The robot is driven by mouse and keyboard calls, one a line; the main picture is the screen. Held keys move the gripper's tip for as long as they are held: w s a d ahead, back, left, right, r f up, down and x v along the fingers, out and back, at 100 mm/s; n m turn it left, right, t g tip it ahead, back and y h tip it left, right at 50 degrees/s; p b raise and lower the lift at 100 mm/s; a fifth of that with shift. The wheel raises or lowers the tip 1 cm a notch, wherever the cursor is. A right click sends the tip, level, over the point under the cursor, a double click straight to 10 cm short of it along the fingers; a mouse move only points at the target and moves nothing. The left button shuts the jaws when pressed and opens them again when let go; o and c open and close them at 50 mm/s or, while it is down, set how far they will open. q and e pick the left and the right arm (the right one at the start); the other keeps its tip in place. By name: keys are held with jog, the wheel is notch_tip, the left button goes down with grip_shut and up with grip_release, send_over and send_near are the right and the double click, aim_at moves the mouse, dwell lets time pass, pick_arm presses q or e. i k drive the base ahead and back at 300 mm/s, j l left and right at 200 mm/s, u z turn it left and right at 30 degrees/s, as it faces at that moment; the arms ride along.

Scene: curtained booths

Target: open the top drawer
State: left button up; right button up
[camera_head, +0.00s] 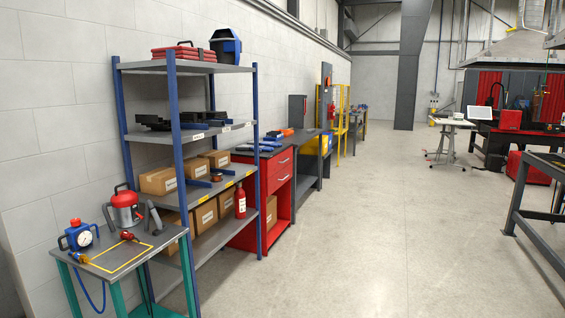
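A red cabinet (279,184) stands against the left wall, past the blue-posted shelf. It has two red drawer fronts under a dark worktop, with an open red compartment below. The upper drawer front (280,163) looks closed and carries a small handle. The lower drawer front (279,180) also looks closed. The shelf hides the cabinet's left part. Neither of my grippers shows in the head view.
A blue-posted shelf (181,147) with boxes stands in front of the cabinet's left side. A small table (118,254) with a gauge is at the lower left. The concrete floor (372,217) is clear in the middle. A dark workbench (518,216) edges the right.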

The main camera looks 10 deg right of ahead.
aim_at(277, 162)
jog(key=i+z, duration=0.45)
jog(key=i, duration=1.95)
jog(key=i+z, duration=0.15)
jog(key=i, duration=1.8)
